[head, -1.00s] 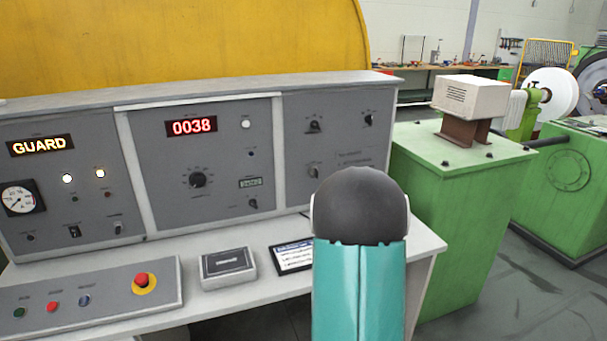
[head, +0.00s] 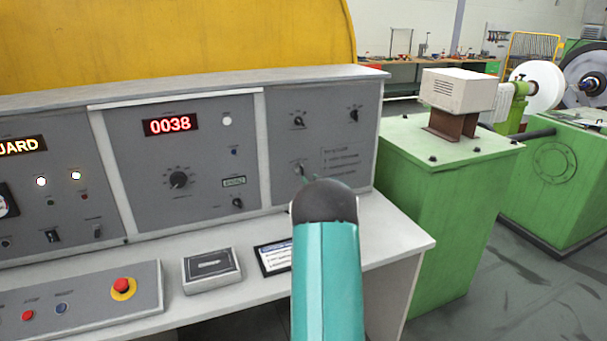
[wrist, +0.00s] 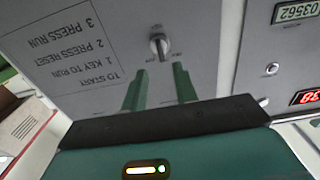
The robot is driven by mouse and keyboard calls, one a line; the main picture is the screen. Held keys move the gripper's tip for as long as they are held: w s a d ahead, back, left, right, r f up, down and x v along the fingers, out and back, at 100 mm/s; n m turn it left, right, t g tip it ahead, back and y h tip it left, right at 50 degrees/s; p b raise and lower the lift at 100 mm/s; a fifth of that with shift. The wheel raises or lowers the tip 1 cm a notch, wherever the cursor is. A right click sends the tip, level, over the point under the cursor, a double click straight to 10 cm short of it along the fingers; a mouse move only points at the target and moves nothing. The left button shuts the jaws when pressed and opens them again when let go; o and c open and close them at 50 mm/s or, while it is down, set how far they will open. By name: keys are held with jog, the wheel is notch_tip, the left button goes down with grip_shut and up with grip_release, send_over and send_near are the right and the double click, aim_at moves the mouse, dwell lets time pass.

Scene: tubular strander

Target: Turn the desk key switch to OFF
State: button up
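The key switch (wrist: 160,46) is a small silver key in a round plate on the grey right-hand panel. In the wrist view it sits just beyond and between the tips of my gripper (wrist: 158,75), whose two green fingers are spread apart. The fingers look empty and I see no contact with the key. In the head view the key switch (head: 299,169) is small and low on the right panel. My teal arm with its dark rounded joint rises just below it and hides most of my gripper. The key's labels are too small to read.
A printed start list (wrist: 72,47) is on the panel beside the key. The desk top (head: 385,240) carries a small grey box (head: 211,270), a framed card (head: 273,257) and a button box with a red emergency button (head: 123,287). A green cabinet (head: 440,200) stands to the right.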

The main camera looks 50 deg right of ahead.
aim_at(301, 170)
jog(key=x, duration=0.6)
jog(key=shift+w, duration=0.1)
jog(key=shift+c, duration=0.4)
grip_shut()
